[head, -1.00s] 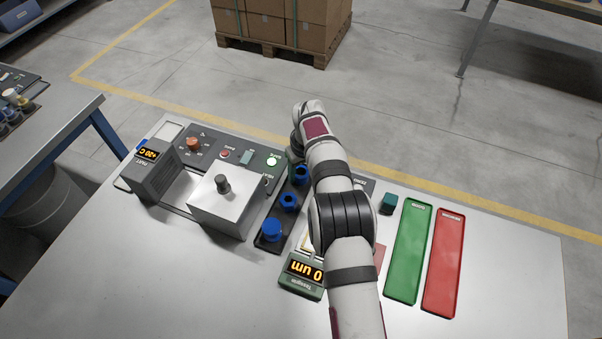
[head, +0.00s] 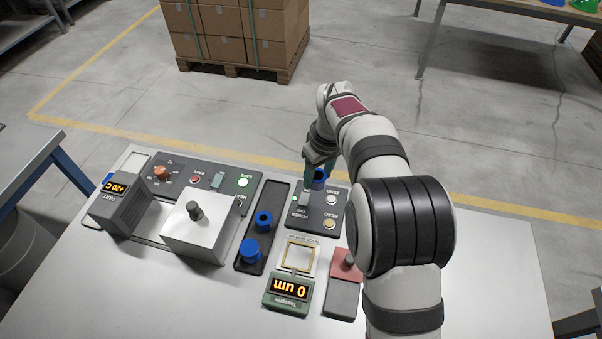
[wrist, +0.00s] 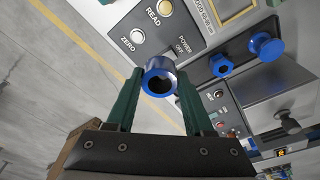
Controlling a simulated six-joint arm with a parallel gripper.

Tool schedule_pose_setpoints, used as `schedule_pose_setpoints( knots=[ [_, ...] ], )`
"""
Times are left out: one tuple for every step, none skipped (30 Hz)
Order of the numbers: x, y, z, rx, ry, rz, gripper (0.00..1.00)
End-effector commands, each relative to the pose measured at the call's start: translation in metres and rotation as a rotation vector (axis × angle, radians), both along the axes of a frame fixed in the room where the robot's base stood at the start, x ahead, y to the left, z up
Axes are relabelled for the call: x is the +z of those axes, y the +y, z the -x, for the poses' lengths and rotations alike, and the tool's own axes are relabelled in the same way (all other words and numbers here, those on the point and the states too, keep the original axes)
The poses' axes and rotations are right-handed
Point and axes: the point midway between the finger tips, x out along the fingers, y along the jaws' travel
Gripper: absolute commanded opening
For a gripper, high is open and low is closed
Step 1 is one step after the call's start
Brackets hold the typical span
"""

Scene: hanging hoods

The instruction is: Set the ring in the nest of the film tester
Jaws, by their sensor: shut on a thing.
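My gripper (head: 313,178) is shut on a blue ring (head: 320,177), held over the far edge of the POWER/ZERO/READ panel. In the wrist view the ring (wrist: 160,78) sits between the two green fingertips (wrist: 160,85), its dark bore facing the camera. The film tester (head: 288,294) is a green box with a display that appears to read 0 um, upside down. A gold-edged square frame (head: 284,252), seemingly the nest, lies just beyond it and looks empty. Part of this frame shows in the wrist view (wrist: 237,9).
A dark tray (head: 276,193) left of the panel (head: 312,232) holds two more blue pieces. A metal box with a knob (head: 203,237) stands further left. Red and grey blocks (head: 343,297) lie right of the tester, near my arm.

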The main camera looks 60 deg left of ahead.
Motion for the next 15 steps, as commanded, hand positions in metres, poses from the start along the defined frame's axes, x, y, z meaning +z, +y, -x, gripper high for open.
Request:
schedule_pose_setpoints(
  knots=[
    [-0.001, -0.006, 0.009, -0.023, -0.001, 0.005, 0.0],
    [-0.002, -0.011, 0.016, -0.048, -0.001, 0.007, 0.0],
    [-0.005, -0.019, 0.027, -0.086, -0.003, 0.009, 0.0],
    [-0.007, -0.025, 0.036, -0.117, -0.004, 0.01, 0.0],
    [-0.009, -0.032, 0.045, -0.147, -0.005, 0.01, 0.0],
    [-0.012, -0.041, 0.057, -0.188, -0.006, 0.008, 0.0],
    [-0.014, -0.049, 0.065, -0.216, -0.007, 0.007, 0.0],
    [-0.016, -0.056, 0.073, -0.246, -0.006, 0.005, 0.0],
    [-0.019, -0.066, 0.083, -0.279, -0.004, 0.002, 0.0],
    [-0.021, -0.072, 0.089, -0.302, -0.003, 0.001, 0.0],
    [-0.022, -0.078, 0.094, -0.321, -0.002, -0.002, 0.0],
    [-0.024, -0.084, 0.099, -0.34, -0.001, -0.004, 0.0],
    [-0.025, -0.087, 0.102, -0.352, 0.0, -0.005, 0.0],
    [-0.026, -0.089, 0.104, -0.36, 0.0, -0.005, 0.0],
    [-0.028, -0.091, 0.105, -0.367, 0.001, -0.006, 0.0]
  ],
)
